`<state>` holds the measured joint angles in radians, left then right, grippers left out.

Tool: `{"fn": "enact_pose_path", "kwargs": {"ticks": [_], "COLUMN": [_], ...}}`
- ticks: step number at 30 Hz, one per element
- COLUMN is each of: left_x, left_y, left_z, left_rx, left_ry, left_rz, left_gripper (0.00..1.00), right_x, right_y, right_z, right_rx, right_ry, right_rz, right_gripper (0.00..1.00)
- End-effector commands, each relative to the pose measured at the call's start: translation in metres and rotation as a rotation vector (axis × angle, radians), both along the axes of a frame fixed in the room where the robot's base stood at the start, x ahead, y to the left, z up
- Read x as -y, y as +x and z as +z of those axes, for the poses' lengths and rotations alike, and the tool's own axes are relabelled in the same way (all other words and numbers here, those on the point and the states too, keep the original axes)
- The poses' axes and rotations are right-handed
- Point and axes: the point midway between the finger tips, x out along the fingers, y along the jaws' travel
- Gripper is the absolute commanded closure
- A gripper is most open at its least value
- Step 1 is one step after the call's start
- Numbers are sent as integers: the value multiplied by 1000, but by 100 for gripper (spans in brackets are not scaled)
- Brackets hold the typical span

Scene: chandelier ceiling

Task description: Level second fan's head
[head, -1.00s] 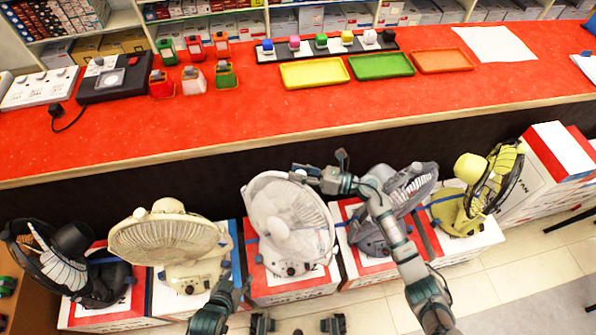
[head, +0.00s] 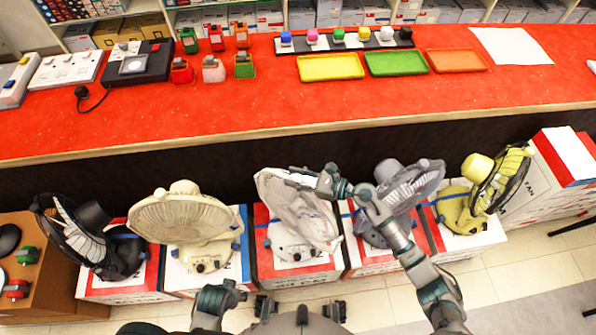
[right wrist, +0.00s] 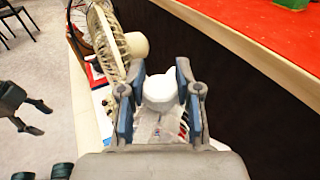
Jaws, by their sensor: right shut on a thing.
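Several fans stand on boxes in a row: black (head: 85,240), cream (head: 185,222), white (head: 298,210), grey (head: 405,190) and yellow (head: 490,185), left to right. My right gripper (head: 305,178) reaches the top of the white fan's head. In the right wrist view its fingers (right wrist: 160,97) are on both sides of the white motor housing (right wrist: 159,90), shut on it. The white fan's cage is upright but tilted and partly behind my gripper. The cream fan also shows in the right wrist view (right wrist: 105,42).
A red counter (head: 400,95) runs behind the fans, its front edge close above their heads. It holds yellow, green and orange trays (head: 332,66), coloured blocks and power strips. The grey fan stands close beside my right forearm. Tiled floor (head: 500,265) is clear at right front.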

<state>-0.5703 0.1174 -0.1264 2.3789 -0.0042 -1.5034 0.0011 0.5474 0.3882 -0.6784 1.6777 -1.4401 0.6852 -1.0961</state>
Motion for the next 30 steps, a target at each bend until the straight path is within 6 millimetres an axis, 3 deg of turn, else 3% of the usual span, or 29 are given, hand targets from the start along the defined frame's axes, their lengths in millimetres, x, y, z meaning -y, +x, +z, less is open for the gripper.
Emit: {"fn": "enact_pose_path", "kwargs": {"ticks": [5,6,8,20,30], "left_x": [1,1,0,0,0], "left_y": [0,1,2,1,1], "left_z": [0,0,-1,-1,0], "left_rx": [2,1,1,3,3], "left_ry": [0,-2,-1,-1,-1], "left_rz": [0,0,1,-1,0], "left_gripper": [41,41,41,41,41], "right_x": [0,0,0,6,73], "right_y": [-2,-3,-2,-2,-21], "right_z": [0,0,-1,-1,5], "right_rx": [0,-2,-1,-4,-6], "right_ry": [1,1,1,-2,-4], "right_rz": [7,8,7,4,3], "right_gripper": [100,57,42,41,41]}}
